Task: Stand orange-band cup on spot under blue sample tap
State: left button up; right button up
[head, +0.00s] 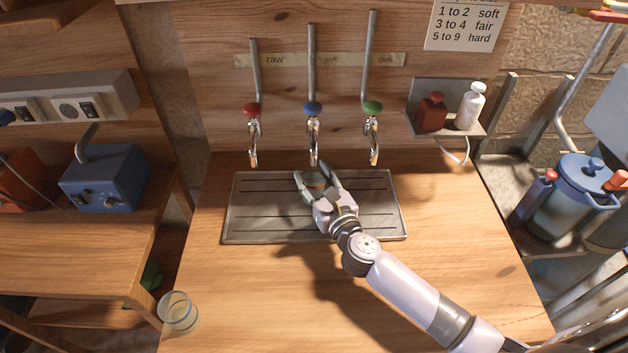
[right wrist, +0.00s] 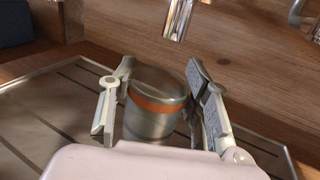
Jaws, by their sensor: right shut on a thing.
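In the head view my right gripper (head: 311,172) is over the metal drip tray (head: 240,222), just in front of the blue sample tap (head: 313,108), and mostly hides the cup. A tap spout (right wrist: 178,18) hangs above and beyond the cup in the right wrist view. Whether the cup touches the tray is unclear. My left gripper is not in view.
A red tap (head: 251,110) and a green tap (head: 373,107) flank the blue one. A clear cup (head: 178,312) stands at the counter's front left. A small shelf (head: 450,128) holds red and white bottles at the right.

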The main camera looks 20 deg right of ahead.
jog(key=shift+f, duration=0.4)
jog(key=shift+f, duration=0.15)
jog(key=o, duration=1.1)
